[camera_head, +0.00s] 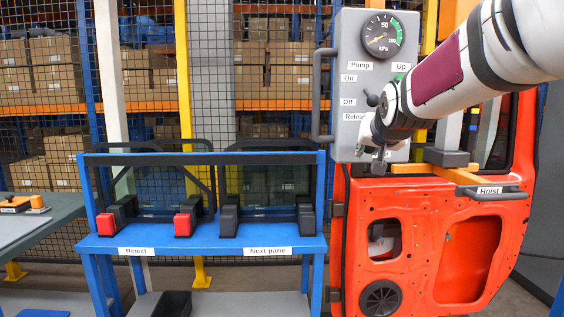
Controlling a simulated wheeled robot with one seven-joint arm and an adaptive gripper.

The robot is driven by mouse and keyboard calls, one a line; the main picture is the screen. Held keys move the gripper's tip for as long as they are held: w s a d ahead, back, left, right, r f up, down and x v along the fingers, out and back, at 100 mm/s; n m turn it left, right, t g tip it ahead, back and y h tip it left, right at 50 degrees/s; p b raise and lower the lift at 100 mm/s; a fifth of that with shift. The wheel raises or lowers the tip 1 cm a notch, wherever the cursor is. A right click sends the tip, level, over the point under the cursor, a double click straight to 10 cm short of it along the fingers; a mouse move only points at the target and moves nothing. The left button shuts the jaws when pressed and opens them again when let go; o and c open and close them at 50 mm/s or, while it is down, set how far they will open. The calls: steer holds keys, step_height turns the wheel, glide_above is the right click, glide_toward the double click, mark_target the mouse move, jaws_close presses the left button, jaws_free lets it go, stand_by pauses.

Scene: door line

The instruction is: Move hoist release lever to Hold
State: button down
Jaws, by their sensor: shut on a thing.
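A grey control box (346,80) stands upright at the right of centre. It carries a round kPa gauge (382,35) and the labels "Pump", "On", "Off", "Up" and a partly covered "Release" (355,116). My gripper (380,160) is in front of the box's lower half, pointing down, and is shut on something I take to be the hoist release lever. The lever itself is hidden by my gripper and wrist, so its position cannot be told. No "Hold" label shows. A dark knob (372,100) sits beside my gripper, near "Off".
A dark handle labelled "Hoist" (489,190) juts out at right. A grey bar handle (316,95) runs along the box's left side. A blue rack (200,243) with "Reject" and "Next pane" labels stands left.

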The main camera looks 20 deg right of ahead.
steer(key=f+t+h+b, duration=0.1)
steer(key=t+b, duration=0.1)
steer(key=b, duration=0.6)
steer(key=f+t+b, duration=0.2)
steer(key=t+b, duration=0.1)
steer(key=b, duration=0.6)
steer(key=shift+w+f+h, duration=0.1)
steer(key=shift+w+h, duration=0.1)
steer(key=shift+h, duration=0.2)
steer(key=shift+t+b, duration=0.4)
steer(key=shift+b, duration=0.8)
steer(key=c, duration=1.4)
jaws_free()
